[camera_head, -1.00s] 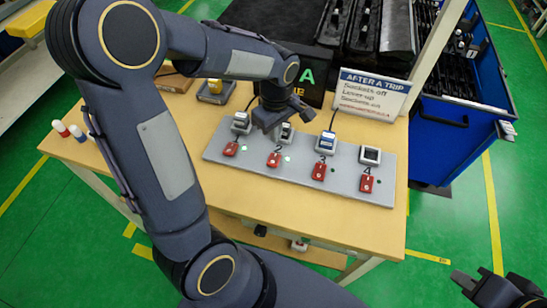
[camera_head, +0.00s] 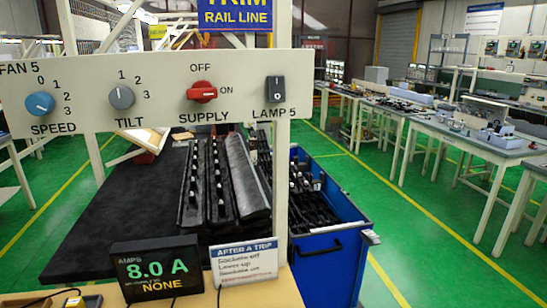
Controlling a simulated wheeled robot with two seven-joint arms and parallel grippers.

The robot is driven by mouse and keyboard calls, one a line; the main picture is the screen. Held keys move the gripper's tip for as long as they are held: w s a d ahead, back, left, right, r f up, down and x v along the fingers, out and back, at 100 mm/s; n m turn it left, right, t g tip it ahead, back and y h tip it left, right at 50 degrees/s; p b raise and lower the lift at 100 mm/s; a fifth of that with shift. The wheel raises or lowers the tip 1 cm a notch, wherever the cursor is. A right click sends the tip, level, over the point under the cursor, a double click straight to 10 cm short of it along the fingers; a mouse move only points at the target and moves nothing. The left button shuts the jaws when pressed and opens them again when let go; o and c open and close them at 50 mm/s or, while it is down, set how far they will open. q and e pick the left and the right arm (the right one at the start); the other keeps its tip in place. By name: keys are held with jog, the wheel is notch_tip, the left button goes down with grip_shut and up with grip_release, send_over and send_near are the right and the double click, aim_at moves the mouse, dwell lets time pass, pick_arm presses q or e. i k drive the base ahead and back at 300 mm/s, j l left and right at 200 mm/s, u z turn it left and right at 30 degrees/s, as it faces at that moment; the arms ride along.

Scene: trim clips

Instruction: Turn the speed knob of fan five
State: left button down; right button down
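The fan five panel (camera_head: 160,75) is a pale board across the upper left of the head view, labelled FAN 5. Its blue round speed knob (camera_head: 40,104) is near the left end, above the word SPEED, with marks 0, 1, 2 and 3 around it. I cannot tell surely which mark the knob points at. To its right are the grey tilt knob (camera_head: 122,97), the red supply switch (camera_head: 201,92) with its handle level towards ON, and the dark lamp 5 rocker (camera_head: 275,89). Neither of my grippers is in view.
Below the panel, an amps display (camera_head: 157,268) reads 8.0 A and NONE. A sign headed AFTER A TRIP (camera_head: 244,262) stands beside it on the wooden table. A blue cart (camera_head: 330,262) stands to the right. Green floor lies open beyond it.

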aim_at(39, 104)
jog(key=k+j+u, duration=0.15)
jog(key=u, duration=0.35)
jog(key=k+j+u, duration=0.15)
jog(key=j+u, duration=0.15)
jog(key=u, duration=0.15)
